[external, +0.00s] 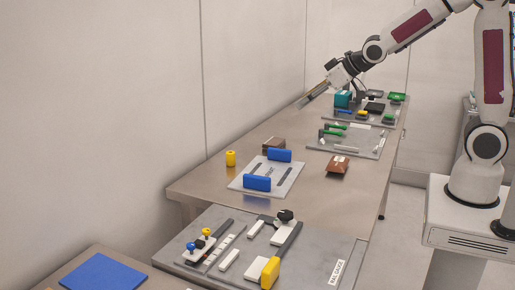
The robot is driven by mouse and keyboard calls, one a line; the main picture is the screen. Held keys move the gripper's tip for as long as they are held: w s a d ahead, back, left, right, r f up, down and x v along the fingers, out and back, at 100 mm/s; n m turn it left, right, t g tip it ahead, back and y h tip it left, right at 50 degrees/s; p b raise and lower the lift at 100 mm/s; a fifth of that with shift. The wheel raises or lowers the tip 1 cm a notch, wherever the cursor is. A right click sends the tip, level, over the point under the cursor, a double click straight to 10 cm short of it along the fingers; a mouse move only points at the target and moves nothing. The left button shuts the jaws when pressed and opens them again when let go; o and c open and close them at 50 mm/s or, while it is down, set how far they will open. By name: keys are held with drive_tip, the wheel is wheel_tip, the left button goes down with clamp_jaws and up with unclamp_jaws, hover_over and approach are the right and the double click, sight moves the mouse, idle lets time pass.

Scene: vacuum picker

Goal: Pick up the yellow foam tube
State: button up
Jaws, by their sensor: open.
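A small yellow cylinder, which looks like the yellow foam tube (231,158), stands upright near the left edge of the metal table (205,183). My gripper (304,103) is open and in the air above the far part of the table. It is well behind and to the right of the tube, not touching it. The fingers point down and to the left, and I see nothing between them.
A grey plate (250,174) with blue blocks, a brown box (274,145) and a brown packet (338,165) are near the tube. Panels with parts fill the far end. A grey fixture board (315,255) is in front.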

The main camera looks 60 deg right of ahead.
drive_tip(key=w+f+t+y, duration=0.1)
drive_tip(key=w+f+t, duration=0.1)
drive_tip(key=w+f, duration=0.65)
drive_tip(key=n+t+y, duration=0.1)
drive_tip(key=n+y, duration=0.1)
approach(229, 153)
drive_tip(key=shift+a, duration=0.25)
drive_tip(key=shift+w+a+f+t, duration=0.1)
drive_tip(key=shift+f+t, duration=0.1)
drive_tip(key=shift+f, duration=0.1)
drive_tip(key=shift+w+a+f+t, duration=0.1)
drive_tip(key=shift+w+f+t, duration=0.1)
drive_tip(key=shift+f, duration=0.15)
drive_tip(key=shift+x, duration=1.2)
drive_tip(key=shift+w, duration=0.1)
drive_tip(key=shift+w, duration=0.1)
drive_tip(key=shift+w+d+f, duration=0.1)
drive_tip(key=shift+w+f, duration=0.15)
drive_tip(key=shift+w, duration=0.45)
drive_tip(key=shift+w+d+f, duration=0.1)
drive_tip(key=shift+w+f, duration=0.1)
drive_tip(key=shift+w, duration=0.55)
drive_tip(key=shift+x, duration=1)
